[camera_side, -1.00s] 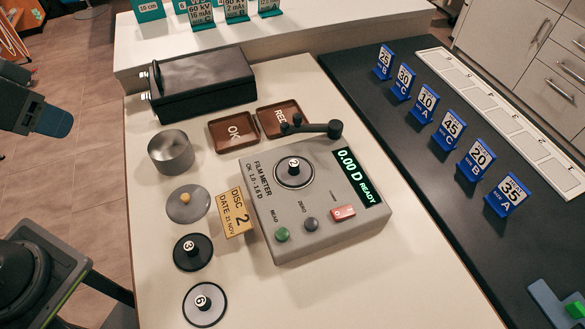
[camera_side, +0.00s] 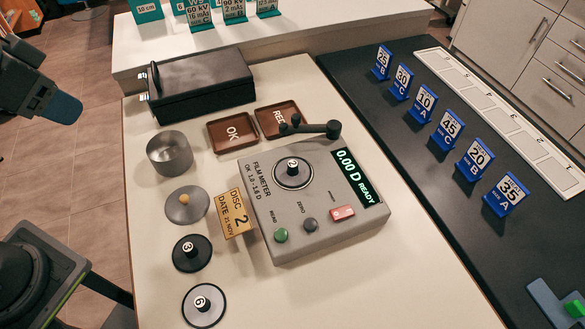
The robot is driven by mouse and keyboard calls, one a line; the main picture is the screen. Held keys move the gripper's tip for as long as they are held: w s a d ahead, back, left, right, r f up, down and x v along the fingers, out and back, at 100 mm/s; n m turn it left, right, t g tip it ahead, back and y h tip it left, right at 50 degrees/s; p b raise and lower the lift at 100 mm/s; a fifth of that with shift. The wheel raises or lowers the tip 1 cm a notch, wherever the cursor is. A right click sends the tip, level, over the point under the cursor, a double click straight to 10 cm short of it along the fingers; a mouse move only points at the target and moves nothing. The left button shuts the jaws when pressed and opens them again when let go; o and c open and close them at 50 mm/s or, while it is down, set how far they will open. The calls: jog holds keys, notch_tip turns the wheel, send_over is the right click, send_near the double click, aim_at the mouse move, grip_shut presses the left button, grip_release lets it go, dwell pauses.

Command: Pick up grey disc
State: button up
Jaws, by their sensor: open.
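A plain grey disc (camera_side: 180,213) with a small orange knob lies flat on the cream table, below a grey metal cup (camera_side: 170,155). Three other discs with numbered knobs are in view. Disc 3 (camera_side: 190,265) is black and lies below the plain grey one. Disc 6 (camera_side: 213,313) is grey with a dark centre and lies nearest the front edge. Disc 2 (camera_side: 282,180) sits on the film meter (camera_side: 270,215). Part of my arm shows at the upper left, off the table. My gripper's fingers do not show.
A yellow card (camera_side: 235,212) reading DISC 2 stands between the grey disc and the meter. Brown OK (camera_side: 232,144) and REJ (camera_side: 277,132) trays and a black case (camera_side: 200,85) lie behind. Blue number signs (camera_side: 449,130) stand on the dark counter at right.

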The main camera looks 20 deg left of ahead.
jog(key=w+d+r+m+g, duration=0.2)
jog(key=w+d+m, duration=0.4)
jog(key=w, duration=0.2)
jog(key=m+g+y, duration=0.1)
jog(key=m+g, duration=0.2)
jog(key=m, duration=1.2)
send_over(293, 164)
jog(key=f, duration=1.3)
jog(key=d+f, duration=0.1)
jog(key=f, duration=0.6)
jog(key=shift+w+f, duration=0.15)
jog(key=shift+w, duration=0.05)
jog(key=shift+n, duration=0.3)
jog(key=shift+s+a+f, duration=0.1)
jog(key=shift+a+f, duration=0.05)
jog(key=shift+f, duration=0.75)
jog(key=shift+a+f, duration=0.2)
jog(key=shift+f, duration=0.7)
jog(key=shift+s+a+f, duration=0.1)
jog(key=shift+a+f, duration=0.05)
jog(key=shift+f, duration=0.75)
grip_shut()
